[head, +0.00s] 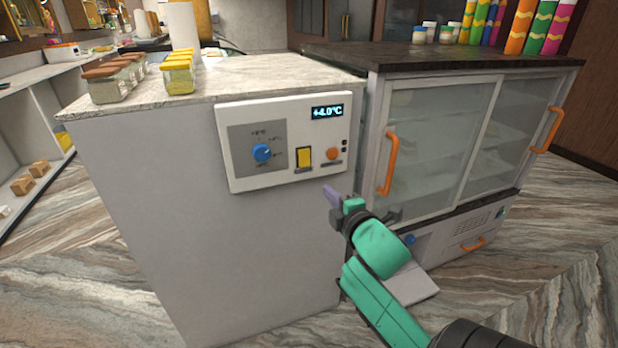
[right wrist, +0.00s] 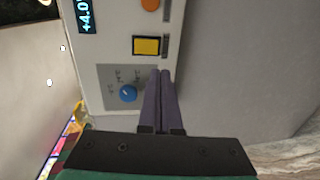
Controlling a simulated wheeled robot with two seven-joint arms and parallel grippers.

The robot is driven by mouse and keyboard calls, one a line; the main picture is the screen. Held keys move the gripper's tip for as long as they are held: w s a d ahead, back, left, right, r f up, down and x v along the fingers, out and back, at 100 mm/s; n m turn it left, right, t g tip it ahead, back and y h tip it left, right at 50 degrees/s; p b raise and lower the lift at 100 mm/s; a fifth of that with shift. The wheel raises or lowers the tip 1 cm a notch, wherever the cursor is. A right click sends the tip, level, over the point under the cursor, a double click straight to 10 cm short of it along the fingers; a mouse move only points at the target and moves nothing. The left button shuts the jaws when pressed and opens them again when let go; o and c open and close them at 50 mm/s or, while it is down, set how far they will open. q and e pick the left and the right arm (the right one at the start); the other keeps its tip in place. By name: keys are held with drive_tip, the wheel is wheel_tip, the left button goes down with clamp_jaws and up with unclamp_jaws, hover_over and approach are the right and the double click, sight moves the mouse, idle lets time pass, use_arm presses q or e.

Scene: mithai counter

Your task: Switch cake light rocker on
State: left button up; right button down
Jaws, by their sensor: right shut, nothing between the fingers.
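The yellow rocker switch (head: 304,157) sits in a black frame on the white control panel (head: 290,110), between a blue knob (head: 262,152) and an orange round button (head: 333,153). The rocker also shows in the right wrist view (right wrist: 147,46), beyond my fingertips. My right gripper (head: 331,193) is shut and empty, below and to the right of the rocker in the head view. Its two purple fingers lie together in the right wrist view (right wrist: 160,74). I see no contact with the rocker. My left gripper is not in view.
The panel's display (head: 327,112) reads +4.0°C. A glass cabinet (head: 455,135) with orange handles stands to the right of the counter. The space before the panel is clear.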

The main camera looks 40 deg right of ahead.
sight(305, 164)
drive_tip(key=shift+a+r, duration=0.1)
drive_tip(key=shift+r, duration=0.4)
drive_tip(key=p+x, duration=0.1)
drive_tip(key=x, duration=1.2)
drive_tip(key=shift+w, duration=0.45)
